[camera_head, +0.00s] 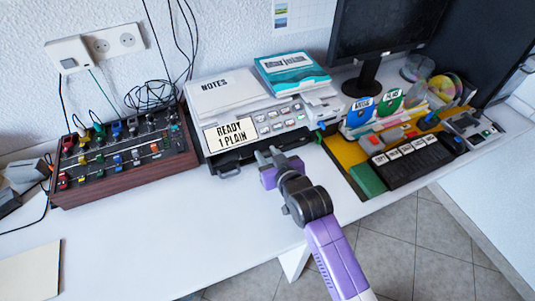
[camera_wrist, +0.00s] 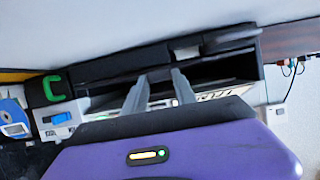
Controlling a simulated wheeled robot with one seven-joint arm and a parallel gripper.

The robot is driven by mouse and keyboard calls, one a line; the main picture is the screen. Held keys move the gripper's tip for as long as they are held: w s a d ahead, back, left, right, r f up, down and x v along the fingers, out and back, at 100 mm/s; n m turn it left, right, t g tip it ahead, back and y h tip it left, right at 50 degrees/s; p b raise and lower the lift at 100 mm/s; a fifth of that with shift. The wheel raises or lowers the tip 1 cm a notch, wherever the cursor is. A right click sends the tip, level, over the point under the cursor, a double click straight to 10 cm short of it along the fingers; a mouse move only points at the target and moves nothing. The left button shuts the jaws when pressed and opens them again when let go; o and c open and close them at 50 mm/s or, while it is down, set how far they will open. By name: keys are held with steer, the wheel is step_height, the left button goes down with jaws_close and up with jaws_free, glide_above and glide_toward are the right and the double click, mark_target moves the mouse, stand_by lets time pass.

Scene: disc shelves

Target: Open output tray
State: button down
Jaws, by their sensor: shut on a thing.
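The printer (camera_head: 262,125) stands against the wall, with a label reading "READY 1 PLAIN" on its front. Its black output tray (camera_head: 232,165) is at the low front, below that label. My gripper (camera_head: 266,156) is at the tray's front, partly hiding it. In the wrist view, my two grey fingers (camera_wrist: 160,82) reach to the dark tray (camera_wrist: 112,64) and are shut on it, with a small gap between them. The exact contact is hard to make out.
A wood-sided panel with coloured switches (camera_head: 125,155) stands to the left. To the right are a board with a black labelled box (camera_head: 410,160), discs (camera_head: 445,88) and a monitor (camera_head: 385,35). The white table (camera_head: 150,240) is clear in front.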

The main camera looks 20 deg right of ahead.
steer(key=shift+s, duration=0.1)
stand_by(0.5)
steer(key=s+p, duration=0.4)
steer(key=s, duration=1.3)
steer(key=shift+s+r+p, duration=0.1)
steer(key=shift+s+p, duration=0.1)
steer(key=shift+p, duration=0.15)
steer(key=c, duration=1)
jaws_free()
steer(key=shift+s, duration=0.35)
steer(key=v, duration=0.6)
steer(key=shift+s+r, duration=0.2)
steer(key=shift+s, duration=0.05)
steer(key=shift+s+r, duration=0.15)
steer(key=shift+s, duration=0.05)
